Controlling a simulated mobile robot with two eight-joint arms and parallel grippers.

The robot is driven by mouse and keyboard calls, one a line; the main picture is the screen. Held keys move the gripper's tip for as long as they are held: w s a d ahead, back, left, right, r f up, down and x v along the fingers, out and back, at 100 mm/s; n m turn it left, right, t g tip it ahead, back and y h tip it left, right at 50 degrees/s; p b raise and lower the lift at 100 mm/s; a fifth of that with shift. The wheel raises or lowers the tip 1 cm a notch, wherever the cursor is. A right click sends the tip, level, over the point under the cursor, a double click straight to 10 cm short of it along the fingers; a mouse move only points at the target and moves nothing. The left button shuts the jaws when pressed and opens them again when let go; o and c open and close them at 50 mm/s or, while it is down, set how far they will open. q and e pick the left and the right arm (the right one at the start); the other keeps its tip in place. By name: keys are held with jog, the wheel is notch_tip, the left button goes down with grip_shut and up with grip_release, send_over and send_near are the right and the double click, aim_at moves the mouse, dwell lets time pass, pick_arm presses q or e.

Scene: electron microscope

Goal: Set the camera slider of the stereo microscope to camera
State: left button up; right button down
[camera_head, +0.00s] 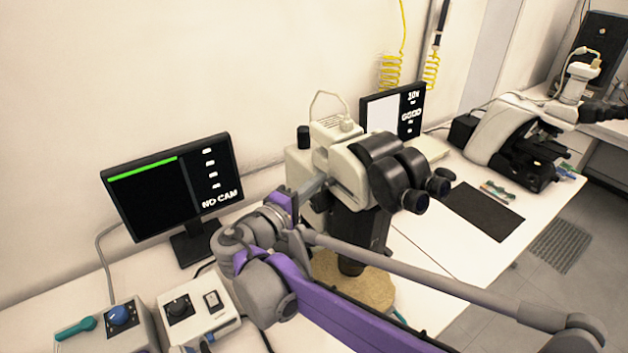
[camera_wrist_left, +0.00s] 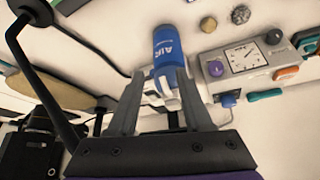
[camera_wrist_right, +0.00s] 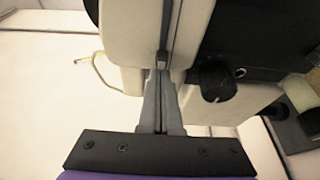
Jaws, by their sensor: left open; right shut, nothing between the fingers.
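The stereo microscope (camera_head: 345,165) stands on the bench with its dark eyepieces facing right. My right gripper (camera_head: 318,185) is at the left side of its head. In the right wrist view the right gripper (camera_wrist_right: 162,78) is shut and empty. Its fingertips are at the lower end of a slot in the pale housing, by a small grey piece that looks like the camera slider (camera_wrist_right: 163,58). I cannot tell whether they touch it. The left gripper (camera_wrist_left: 162,88) shows only in its wrist view, open, with a blue can marked AIR beyond its fingers.
A monitor (camera_head: 175,185) at the left reads NO CAM. Control boxes (camera_head: 200,308) stand at the front left. A dark round knob (camera_wrist_right: 214,82) sits right of my right fingers. A second screen (camera_head: 393,112) and another microscope (camera_head: 520,140) stand farther right.

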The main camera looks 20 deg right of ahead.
jog(key=s, duration=0.1)
jog(key=s+d, duration=0.1)
jog(key=s, duration=0.1)
jog(key=s+d, duration=0.1)
jog(key=s, duration=0.1)
jog(key=shift+p, duration=0.4)
jog(key=shift+s+a, duration=0.1)
jog(key=shift+a, duration=0.05)
jog(key=shift+s+a+f, duration=0.1)
jog(key=shift+s+a, duration=0.1)
jog(key=shift+a, duration=0.15)
jog(key=b, duration=0.1)
send_near(342, 188)
jog(key=v, duration=0.4)
jog(key=shift+s+a, duration=0.2)
jog(key=shift+a, duration=0.05)
